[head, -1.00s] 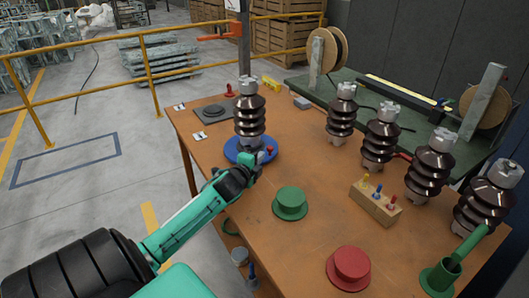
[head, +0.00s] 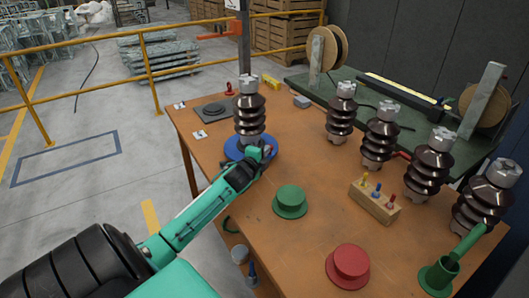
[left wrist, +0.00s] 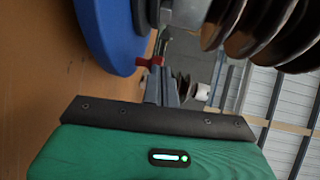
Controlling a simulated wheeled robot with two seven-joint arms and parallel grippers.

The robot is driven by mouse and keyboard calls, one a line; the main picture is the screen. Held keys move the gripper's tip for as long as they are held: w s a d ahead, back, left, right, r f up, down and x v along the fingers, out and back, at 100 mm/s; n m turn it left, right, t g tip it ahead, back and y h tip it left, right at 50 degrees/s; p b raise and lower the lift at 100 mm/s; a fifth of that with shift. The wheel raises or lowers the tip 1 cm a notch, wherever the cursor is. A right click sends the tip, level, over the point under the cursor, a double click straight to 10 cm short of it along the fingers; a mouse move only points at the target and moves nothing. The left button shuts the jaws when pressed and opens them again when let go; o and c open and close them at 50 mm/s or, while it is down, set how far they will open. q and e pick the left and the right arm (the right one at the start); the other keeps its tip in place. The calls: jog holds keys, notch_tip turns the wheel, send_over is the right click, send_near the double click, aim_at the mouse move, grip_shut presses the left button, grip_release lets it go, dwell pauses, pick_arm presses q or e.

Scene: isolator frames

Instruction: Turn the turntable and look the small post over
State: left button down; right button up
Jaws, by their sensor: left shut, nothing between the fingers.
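The turntable is a blue disc (head: 232,150) near the left edge of the table. It also shows in the left wrist view (left wrist: 108,32). The small post, a brown ribbed insulator with a grey metal cap (head: 249,112), stands upright on it. Its ribs show at top right in the left wrist view (left wrist: 262,35). A small red peg (left wrist: 150,62) is at the disc's rim. My left gripper (head: 259,156) is shut and empty right at the peg; I cannot tell whether it touches it. My right gripper is not in view.
Several similar insulators (head: 380,135) stand along the right side of the wooden table (head: 300,165). A green hat-shaped piece (head: 290,202), a red one (head: 349,267) and a wooden block with coloured pegs (head: 375,203) lie in front. A grey plate (head: 212,110) lies behind the turntable.

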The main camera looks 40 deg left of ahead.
aim_at(272, 147)
pick_arm(q)
jog(key=shift+w+d+n+y, duration=0.1)
jog(key=shift+w+n+y, duration=0.3)
jog(key=shift+y, duration=0.1)
jog(key=shift+w+d+n+g+y+b, duration=0.15)
jog(key=shift+w+n+g+y+b, duration=0.25)
jog(key=shift+w+n+g+y, duration=0.25)
jog(key=shift+w+n+y, duration=0.35)
jog(key=shift+y, duration=0.3)
jog(key=shift+w, duration=0.85)
jog(key=shift+w+a, duration=0.2)
jog(key=shift+w, duration=0.3)
jog(key=shift+w+a, duration=0.1)
jog(key=shift+w, duration=0.3)
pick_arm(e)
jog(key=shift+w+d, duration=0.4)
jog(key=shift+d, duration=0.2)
pick_arm(q)
jog(key=shift+w, duration=0.1)
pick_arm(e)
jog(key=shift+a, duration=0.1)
